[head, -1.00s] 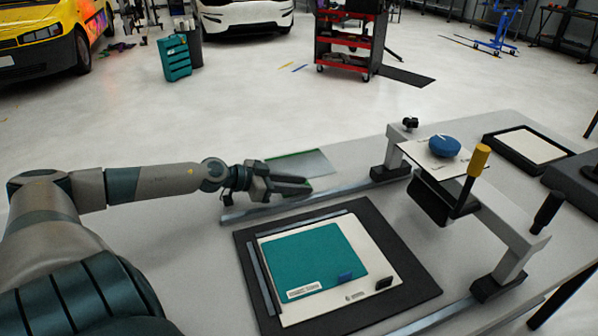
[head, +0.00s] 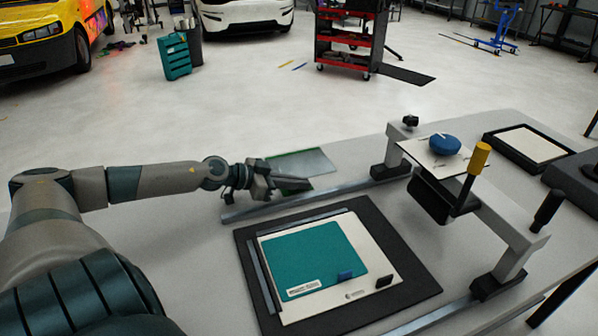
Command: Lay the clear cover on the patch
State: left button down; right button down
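The teal patch (head: 308,256) lies on a white board (head: 368,262) on a dark mat (head: 414,286) in the middle of the table. A clear sheet with a green edge (head: 305,162), which looks like the clear cover, lies on the table behind the rail. My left gripper (head: 304,182) is at the front edge of this sheet, its dark fingers over or beside it. Whether the fingers are parted, or touch the sheet, I cannot tell. My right gripper is not in view.
A metal rail (head: 330,194) runs between sheet and mat. A tray (head: 534,144) sits at the back right.

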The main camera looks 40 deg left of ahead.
pick_arm(q)
jog(key=shift+r, duration=0.15)
